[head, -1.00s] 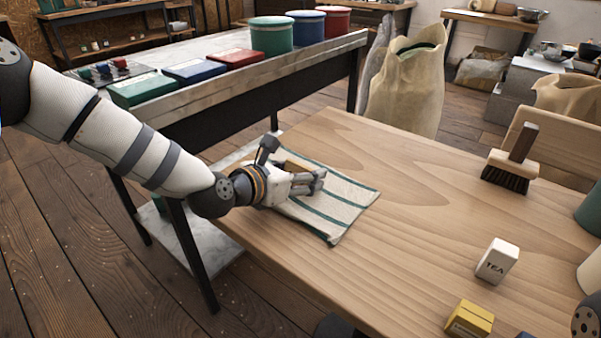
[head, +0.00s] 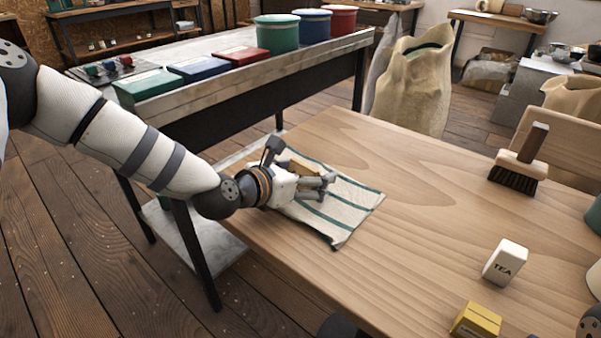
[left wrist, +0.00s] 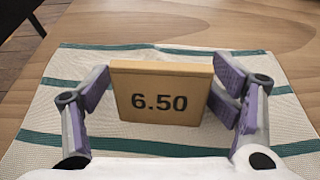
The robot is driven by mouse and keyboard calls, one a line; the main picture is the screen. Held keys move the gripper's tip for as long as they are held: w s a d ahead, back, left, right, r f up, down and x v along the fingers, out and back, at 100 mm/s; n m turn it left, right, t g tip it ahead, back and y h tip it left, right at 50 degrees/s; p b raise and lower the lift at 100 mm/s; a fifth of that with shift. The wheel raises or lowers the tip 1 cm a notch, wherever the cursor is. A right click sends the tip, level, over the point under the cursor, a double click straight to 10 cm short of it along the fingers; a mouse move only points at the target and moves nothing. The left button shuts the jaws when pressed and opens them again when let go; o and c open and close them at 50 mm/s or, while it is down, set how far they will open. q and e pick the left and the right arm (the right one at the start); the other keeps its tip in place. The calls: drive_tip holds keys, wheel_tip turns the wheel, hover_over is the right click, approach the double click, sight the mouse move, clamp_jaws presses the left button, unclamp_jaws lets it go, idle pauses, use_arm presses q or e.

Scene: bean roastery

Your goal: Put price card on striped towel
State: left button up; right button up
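The price card (left wrist: 160,92) is a tan block marked 6.50. In the left wrist view it stands between my left gripper's purple-padded fingers (left wrist: 165,85), with pads at both side edges; the gripper looks shut on it. The striped towel (left wrist: 150,145), cream with green stripes, lies flat beneath. In the head view my left gripper (head: 328,184) is low over the towel (head: 350,205), and a sliver of the card (head: 303,165) shows behind the fingers. Whether the card's lower edge touches the cloth is unclear. My right gripper is not in view.
On the wooden table (head: 420,220) are a white TEA box (head: 505,262), a yellow box (head: 475,320) and a brush (head: 518,165). A bench with coloured boxes and tins (head: 277,35) stands behind. The table's middle is clear.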

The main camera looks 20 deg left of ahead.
use_arm(q)
drive_tip(key=shift+s+r+p, duration=0.2)
drive_tip(key=shift+r+p, duration=0.05)
drive_tip(key=shift+p, duration=0.1)
drive_tip(key=v, duration=0.3)
drive_tip(key=p+v, duration=0.1)
drive_tip(key=v, duration=0.3)
drive_tip(key=p+v, duration=0.1)
drive_tip(key=v, duration=0.3)
drive_tip(key=shift+w+a+r, duration=0.15)
drive_tip(key=shift+r, duration=0.2)
drive_tip(key=shift+s+a, duration=0.1)
drive_tip(key=shift+s, duration=0.35)
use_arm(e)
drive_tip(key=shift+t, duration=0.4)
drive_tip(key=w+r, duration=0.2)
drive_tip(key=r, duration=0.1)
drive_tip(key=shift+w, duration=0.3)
